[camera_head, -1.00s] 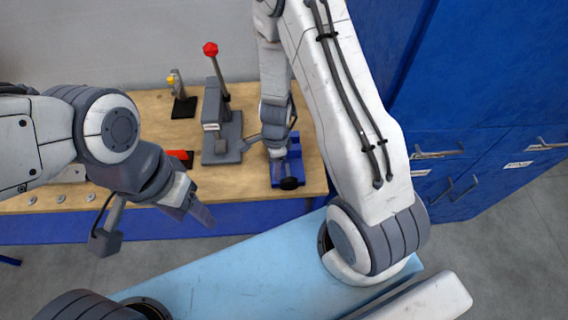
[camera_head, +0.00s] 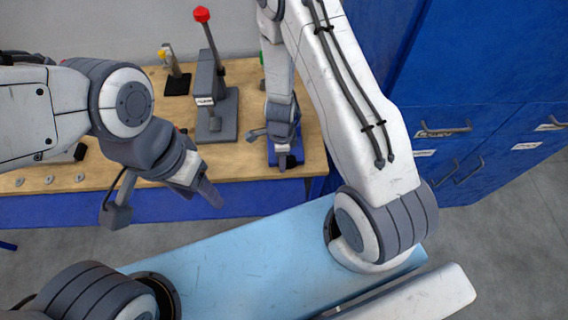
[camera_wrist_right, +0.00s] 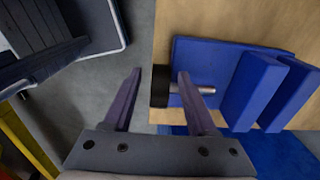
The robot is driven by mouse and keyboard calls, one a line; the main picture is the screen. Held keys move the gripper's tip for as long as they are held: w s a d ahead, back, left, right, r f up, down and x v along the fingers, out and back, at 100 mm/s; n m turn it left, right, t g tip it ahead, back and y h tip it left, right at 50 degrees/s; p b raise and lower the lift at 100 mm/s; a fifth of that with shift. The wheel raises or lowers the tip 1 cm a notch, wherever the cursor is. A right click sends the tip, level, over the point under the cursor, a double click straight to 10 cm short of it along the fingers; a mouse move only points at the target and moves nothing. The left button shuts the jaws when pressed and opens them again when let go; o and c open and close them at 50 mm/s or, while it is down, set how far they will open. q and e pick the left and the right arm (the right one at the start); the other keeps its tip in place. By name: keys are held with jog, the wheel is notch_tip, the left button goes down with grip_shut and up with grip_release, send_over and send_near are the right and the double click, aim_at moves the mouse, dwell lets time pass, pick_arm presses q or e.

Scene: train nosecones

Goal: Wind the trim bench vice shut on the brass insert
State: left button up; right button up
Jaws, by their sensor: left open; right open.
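The blue bench vice (camera_head: 294,165) stands at the right end of the wooden bench, mostly hidden behind my right arm. In the right wrist view its blue jaws (camera_wrist_right: 247,92) show, with a steel screw ending in a black knob (camera_wrist_right: 160,86). My right gripper (camera_wrist_right: 159,73) is open, with the knob between its fingertips; one finger overlaps the screw in the picture. Whether the fingers touch the knob I cannot tell. The right gripper also shows in the head view (camera_head: 281,160). My left gripper (camera_head: 207,190) is open and empty, in front of the bench. I cannot see the brass insert.
A grey press (camera_head: 210,95) with a red-knobbed lever stands left of the vice. A small clamp with a yellow tip (camera_head: 172,70) is farther left. Several washers (camera_head: 48,180) lie at the bench's front left. Blue cabinets (camera_head: 470,130) stand at the right.

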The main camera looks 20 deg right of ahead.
jog(key=shift+f, duration=0.55)
